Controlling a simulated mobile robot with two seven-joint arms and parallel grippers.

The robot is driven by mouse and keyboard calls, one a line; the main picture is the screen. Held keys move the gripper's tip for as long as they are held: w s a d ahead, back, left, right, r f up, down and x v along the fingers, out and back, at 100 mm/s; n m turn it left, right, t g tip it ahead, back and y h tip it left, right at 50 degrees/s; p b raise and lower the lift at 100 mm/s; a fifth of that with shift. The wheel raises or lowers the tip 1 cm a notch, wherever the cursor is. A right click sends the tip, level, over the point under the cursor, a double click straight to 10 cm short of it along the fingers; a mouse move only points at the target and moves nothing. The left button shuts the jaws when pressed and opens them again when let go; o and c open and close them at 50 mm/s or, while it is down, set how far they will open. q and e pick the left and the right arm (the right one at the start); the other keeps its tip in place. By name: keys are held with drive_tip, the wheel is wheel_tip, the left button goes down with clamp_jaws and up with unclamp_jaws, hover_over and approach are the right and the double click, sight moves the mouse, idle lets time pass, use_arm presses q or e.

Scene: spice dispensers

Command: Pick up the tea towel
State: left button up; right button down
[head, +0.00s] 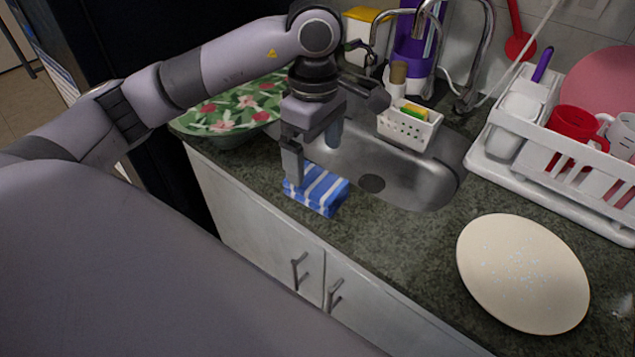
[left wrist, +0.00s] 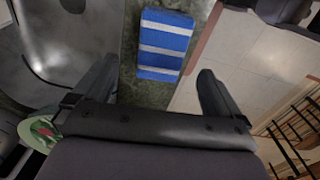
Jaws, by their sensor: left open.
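The tea towel (head: 317,190) is a folded blue cloth with white stripes. It lies on the front edge of the dark counter, just in front of the sink. My left gripper (head: 312,165) is above and close to it in the head view, pointing down, and one finger hides part of the towel. In the left wrist view the towel (left wrist: 166,45) shows ahead of the open fingers of my left gripper (left wrist: 155,85), with nothing between them. My right gripper is in neither view.
The sink (head: 425,185) lies behind the towel, with a white caddy (head: 409,128) at its back. A floral tray (head: 225,118) is to the left. A cream plate (head: 522,272) and a white dish rack (head: 560,190) are to the right. Counter between towel and plate is clear.

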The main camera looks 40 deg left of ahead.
sight(316, 180)
use_arm(q)
drive_tip(key=f, duration=0.3)
drive_tip(key=f+p, duration=0.1)
drive_tip(key=f, duration=0.2)
drive_tip(key=shift+s+d+f, duration=0.1)
drive_tip(key=shift+d+f, duration=0.1)
drive_tip(key=c, duration=1.1)
